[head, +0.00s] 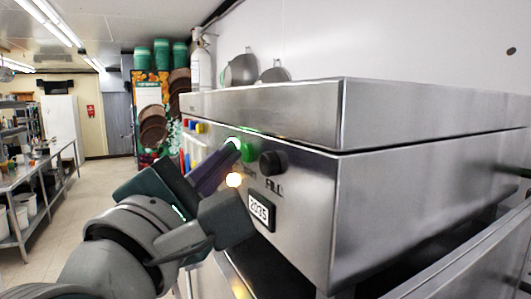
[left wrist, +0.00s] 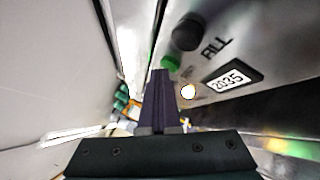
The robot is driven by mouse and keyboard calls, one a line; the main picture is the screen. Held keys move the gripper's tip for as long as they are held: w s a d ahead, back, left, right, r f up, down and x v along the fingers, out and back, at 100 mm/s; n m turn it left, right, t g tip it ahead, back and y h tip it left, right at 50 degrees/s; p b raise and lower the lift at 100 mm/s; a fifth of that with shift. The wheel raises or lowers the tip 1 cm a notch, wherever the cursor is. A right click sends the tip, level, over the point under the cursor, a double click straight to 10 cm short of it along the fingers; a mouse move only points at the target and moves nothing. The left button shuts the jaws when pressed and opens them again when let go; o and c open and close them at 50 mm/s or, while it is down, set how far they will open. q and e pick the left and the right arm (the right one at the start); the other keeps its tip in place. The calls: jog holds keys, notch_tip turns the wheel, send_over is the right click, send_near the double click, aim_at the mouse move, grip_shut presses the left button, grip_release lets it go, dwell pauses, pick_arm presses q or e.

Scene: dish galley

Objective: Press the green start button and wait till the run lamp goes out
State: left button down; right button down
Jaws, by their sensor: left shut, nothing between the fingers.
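The green start button (head: 248,150) is on the front of a steel machine (head: 300,200); it also shows in the left wrist view (left wrist: 171,62). The run lamp (head: 233,180) below it glows warm yellow-white, and is also bright in the left wrist view (left wrist: 188,91). My left gripper (head: 233,147) is shut and empty, with its fingertips right at the green button. I cannot tell whether they touch or press it. In the left wrist view the closed fingers (left wrist: 160,80) end just below the button. My right gripper is not in view.
A black knob (head: 272,163) marked FILL sits right of the button. A display (head: 260,210) appears to read 2035. Small coloured parts (head: 194,127) are on the machine's far left. A steel table (head: 40,180) stands at the left, with open floor between.

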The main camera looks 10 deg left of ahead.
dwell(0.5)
pick_arm(q)
jog(key=shift+s+a+p, duration=0.3)
jog(key=shift+s+a, duration=0.15)
jog(key=shift+a, duration=0.15)
jog(key=s+a, duration=0.2)
jog(key=a, duration=0.2)
jog(key=shift+s+a+p, duration=0.1)
jog(key=shift+s+p, duration=0.3)
dwell(0.5)
